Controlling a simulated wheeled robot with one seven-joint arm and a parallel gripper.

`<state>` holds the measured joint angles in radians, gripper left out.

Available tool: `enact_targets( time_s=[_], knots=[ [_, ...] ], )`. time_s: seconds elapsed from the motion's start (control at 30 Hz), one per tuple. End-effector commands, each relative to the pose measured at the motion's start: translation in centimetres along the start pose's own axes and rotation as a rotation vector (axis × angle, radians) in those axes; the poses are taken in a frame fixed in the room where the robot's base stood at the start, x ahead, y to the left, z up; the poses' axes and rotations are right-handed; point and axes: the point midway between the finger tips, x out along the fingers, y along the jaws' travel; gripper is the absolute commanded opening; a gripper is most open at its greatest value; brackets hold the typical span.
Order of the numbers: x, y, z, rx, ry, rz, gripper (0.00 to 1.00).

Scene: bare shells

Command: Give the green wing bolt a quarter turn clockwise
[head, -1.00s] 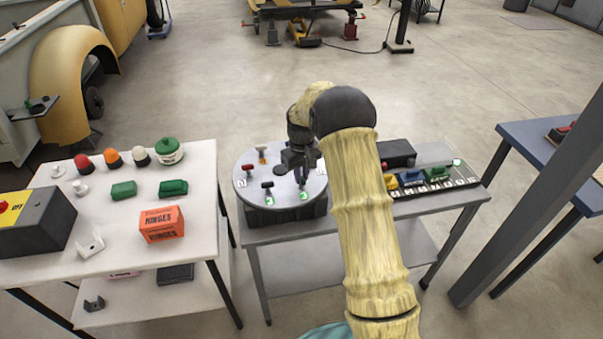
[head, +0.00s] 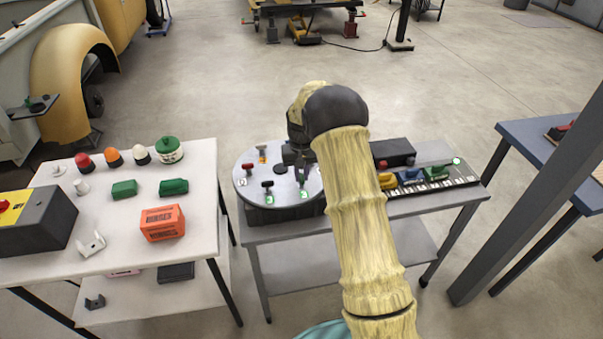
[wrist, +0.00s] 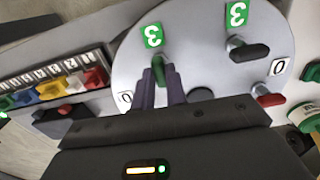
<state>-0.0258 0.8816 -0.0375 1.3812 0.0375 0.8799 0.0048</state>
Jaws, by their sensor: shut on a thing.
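A round grey plate (head: 246,172) on a dark base carries several wing bolts. In the wrist view the green wing bolt (wrist: 158,66) shows between the tips of my gripper (wrist: 159,80), which is shut on it. Its green "3" label (wrist: 153,35) lies just beyond it on the plate. In the head view my gripper (head: 302,180) reaches down at the plate's right side, and the bolt is mostly hidden by the fingers.
A black wing bolt (wrist: 248,51) and a red wing bolt (wrist: 267,95) stand on the same plate, clear of my fingers. An orange one (head: 262,154) is at the back. Right of the plate are a dark box (head: 397,152) and a numbered rack (head: 455,182) with coloured pieces.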

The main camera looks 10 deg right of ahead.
Motion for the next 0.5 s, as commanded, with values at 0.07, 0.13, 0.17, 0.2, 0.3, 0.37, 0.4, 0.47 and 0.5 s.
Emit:
enact_targets(
  time_s=[0.07,0.13,0.17,0.2,0.3,0.37,0.4,0.47,0.5],
  knots=[
    [-0.14,-0.06,-0.11,-0.001,0.005,-0.001,0.15],
    [-0.13,-0.06,-0.10,-0.001,0.004,-0.001,0.29],
    [-0.12,-0.06,-0.10,-0.002,0.004,-0.001,0.35],
    [-0.10,-0.05,-0.08,-0.002,0.003,-0.001,0.35],
    [-0.07,-0.04,-0.06,-0.002,0.002,0.000,0.35],
    [-0.06,-0.03,-0.05,-0.002,0.002,0.000,0.35],
    [-0.05,-0.03,-0.04,-0.002,0.002,0.000,0.35],
    [-0.10,-0.02,-0.04,-0.002,0.002,0.000,0.35],
    [-0.21,-0.02,-0.05,-0.002,0.002,0.000,0.35]
  ],
)
